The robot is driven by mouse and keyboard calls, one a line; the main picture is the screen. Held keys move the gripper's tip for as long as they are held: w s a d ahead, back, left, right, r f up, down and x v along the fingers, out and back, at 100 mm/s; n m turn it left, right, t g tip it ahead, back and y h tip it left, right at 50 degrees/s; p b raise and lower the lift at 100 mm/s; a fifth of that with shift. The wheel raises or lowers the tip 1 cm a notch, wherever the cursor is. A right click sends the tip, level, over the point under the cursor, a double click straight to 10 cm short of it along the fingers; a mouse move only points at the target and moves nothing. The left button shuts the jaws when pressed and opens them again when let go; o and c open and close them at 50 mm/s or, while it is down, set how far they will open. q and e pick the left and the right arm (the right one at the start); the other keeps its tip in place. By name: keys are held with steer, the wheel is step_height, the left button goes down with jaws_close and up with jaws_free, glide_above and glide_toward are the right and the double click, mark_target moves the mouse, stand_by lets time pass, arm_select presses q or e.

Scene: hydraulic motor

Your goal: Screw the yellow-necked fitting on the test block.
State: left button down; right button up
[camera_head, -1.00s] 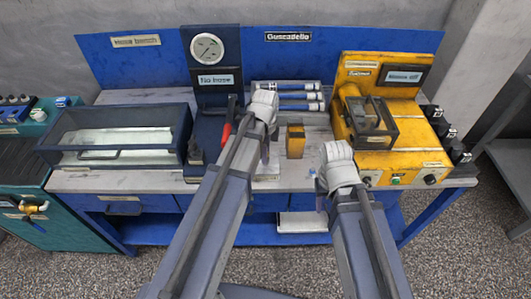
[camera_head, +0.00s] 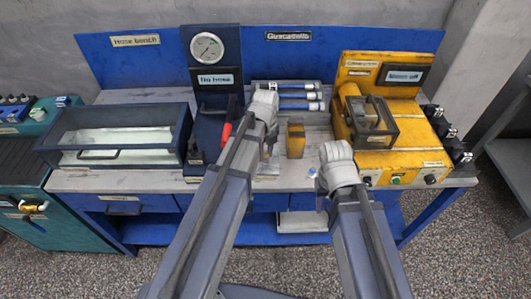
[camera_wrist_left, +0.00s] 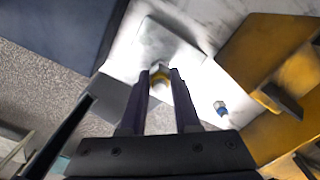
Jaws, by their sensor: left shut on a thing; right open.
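My left gripper (camera_wrist_left: 163,75) is shut on a small fitting with a yellow part, the yellow-necked fitting (camera_wrist_left: 160,79), seen between the fingertips in the left wrist view. A pale grey metal block, likely the test block (camera_wrist_left: 165,42), lies just beyond the fingertips. I cannot tell whether the fitting touches it. In the head view the left gripper (camera_head: 268,152) points down over the bench, and its arm hides most of the block. My right gripper (camera_head: 321,196) is at the bench's front edge, open, with its fingers mostly hidden by its wrist.
A small blue and silver fitting (camera_wrist_left: 220,107) lies on the bench, right of the left gripper. A yellow block (camera_head: 295,141) stands behind it. The yellow machine (camera_head: 405,140) is at the right, the gauge panel (camera_head: 210,75) and glass-topped case (camera_head: 110,137) at the left. Blue-sleeved hoses (camera_head: 298,96) lie behind.

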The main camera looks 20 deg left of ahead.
arm_select(q)
steer(key=shift+s+m, duration=0.1)
steer(key=shift+m, duration=0.3)
steer(key=m, duration=0.5)
steer(key=shift+f+m, duration=0.1)
steer(key=shift+m, duration=0.2)
steer(key=c, duration=0.7)
jaws_free()
